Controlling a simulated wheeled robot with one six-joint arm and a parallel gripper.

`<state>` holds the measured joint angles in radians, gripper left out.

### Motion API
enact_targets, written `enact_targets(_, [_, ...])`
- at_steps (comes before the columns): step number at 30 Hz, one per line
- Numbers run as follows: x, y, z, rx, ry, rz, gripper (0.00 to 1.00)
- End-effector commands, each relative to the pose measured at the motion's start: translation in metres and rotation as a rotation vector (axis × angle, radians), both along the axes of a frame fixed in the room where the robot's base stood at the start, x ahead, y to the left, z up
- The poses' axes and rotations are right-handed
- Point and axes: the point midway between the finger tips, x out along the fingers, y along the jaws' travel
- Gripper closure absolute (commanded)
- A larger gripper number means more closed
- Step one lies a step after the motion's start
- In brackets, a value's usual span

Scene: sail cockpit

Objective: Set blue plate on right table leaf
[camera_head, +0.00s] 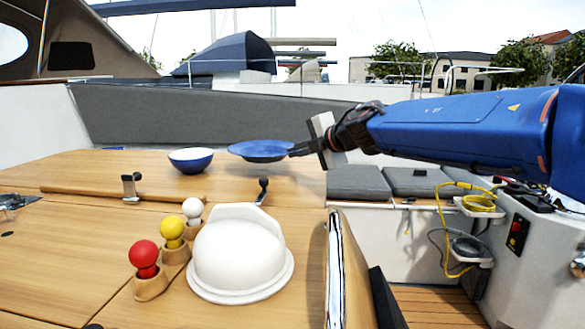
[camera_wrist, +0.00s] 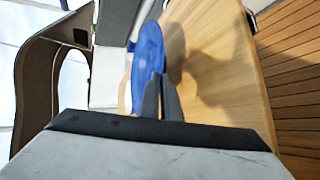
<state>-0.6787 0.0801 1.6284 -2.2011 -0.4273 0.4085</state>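The blue plate (camera_head: 259,150) is held roughly level above the wooden table (camera_head: 100,235), close to its far right part. My gripper (camera_head: 298,149) is shut on the plate's right rim in the head view. In the wrist view the plate (camera_wrist: 148,60) shows as a blue disc at the tips of my gripper's dark fingers (camera_wrist: 161,92). The wooden table top (camera_wrist: 210,65) lies beyond the plate there. The plate's shadow falls on the wood, and the plate looks clear of it.
A blue and white bowl (camera_head: 190,160) stands just left of the plate. A white dome (camera_head: 240,255) and red (camera_head: 144,257), yellow (camera_head: 172,230) and white (camera_head: 192,208) knobs stand nearer. A black lever (camera_head: 262,190) rises below the plate. Grey cushions (camera_head: 357,182) lie right.

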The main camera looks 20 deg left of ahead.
Motion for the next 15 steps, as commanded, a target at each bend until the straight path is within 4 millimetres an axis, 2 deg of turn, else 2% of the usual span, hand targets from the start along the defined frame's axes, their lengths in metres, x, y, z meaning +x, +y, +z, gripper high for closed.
enact_targets(4, [0.000,0.000,-0.010,0.000,0.000,0.001,1.00])
enact_targets(10, [0.000,0.000,-0.037,0.001,0.002,0.000,1.00])
enact_targets(15, [0.000,0.000,-0.046,0.000,-0.001,0.000,1.00])
